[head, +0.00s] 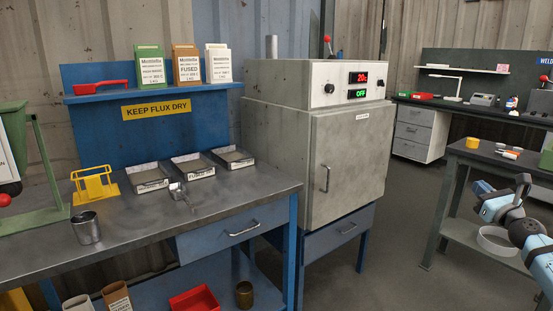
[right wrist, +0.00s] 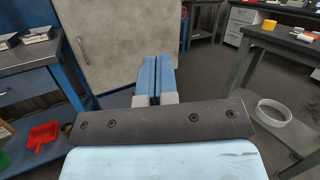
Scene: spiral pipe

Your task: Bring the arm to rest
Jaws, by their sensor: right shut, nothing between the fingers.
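My right arm comes in at the right edge of the head view, light blue with dark joints. My right gripper (head: 482,187) is at its end, in the air in front of the dark side table. In the right wrist view, the two blue fingers of the right gripper (right wrist: 155,75) lie side by side, shut with nothing between them. They point toward the grey oven and touch nothing that I can see. My left gripper is in neither view.
The grey oven (head: 350,165) stands shut beyond the arm. A steel workbench (head: 130,235) with trays and a cup is at the left. The floor between is clear.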

